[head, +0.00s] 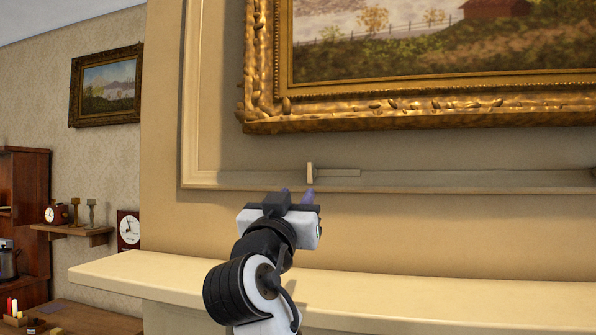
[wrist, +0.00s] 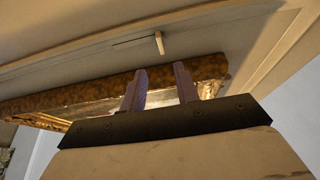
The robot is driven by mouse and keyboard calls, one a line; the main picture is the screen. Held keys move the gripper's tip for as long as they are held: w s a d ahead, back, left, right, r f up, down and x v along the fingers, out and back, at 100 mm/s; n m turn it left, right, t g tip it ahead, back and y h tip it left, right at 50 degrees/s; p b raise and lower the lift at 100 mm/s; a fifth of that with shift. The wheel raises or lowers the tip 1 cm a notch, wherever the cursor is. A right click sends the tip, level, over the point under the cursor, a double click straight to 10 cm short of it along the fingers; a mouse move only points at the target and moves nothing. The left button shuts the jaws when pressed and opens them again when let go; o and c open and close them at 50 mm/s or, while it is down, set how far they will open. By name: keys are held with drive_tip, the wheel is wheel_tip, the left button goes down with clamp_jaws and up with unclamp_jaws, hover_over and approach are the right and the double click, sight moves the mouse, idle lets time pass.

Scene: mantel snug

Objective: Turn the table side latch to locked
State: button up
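A small cream latch handle (head: 310,173) sits on the wall panel below the large gilt-framed picture, above the mantel. It stands upright, and a thin flat bar or slot (head: 340,173) runs right from it. No latch shows on a table. In the wrist view the handle (wrist: 159,43) is beyond my fingertips, with the thin bar to its left. My gripper (head: 297,193) is just below the handle in the head view, apart from it as far as I can tell. Its two purple fingers are spread with nothing between them, as the wrist view (wrist: 160,80) also shows.
The gilt frame (head: 400,115) hangs close above the latch. The cream mantel shelf (head: 150,272) juts out below, and its visible top is clear. At the left are a wooden table (head: 85,320) with small items, a wall shelf (head: 85,234) and a small framed picture (head: 106,86).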

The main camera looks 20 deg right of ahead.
sight(309, 173)
drive_tip(key=p+x, duration=0.4)
drive_tip(key=x, duration=0.6)
drive_tip(key=shift+s+r, duration=0.1)
drive_tip(key=shift+r, duration=0.1)
drive_tip(key=shift+w+d+p, duration=0.2)
drive_tip(key=shift+w+p, duration=0.15)
drive_tip(key=shift+w, duration=0.2)
clamp_jaws()
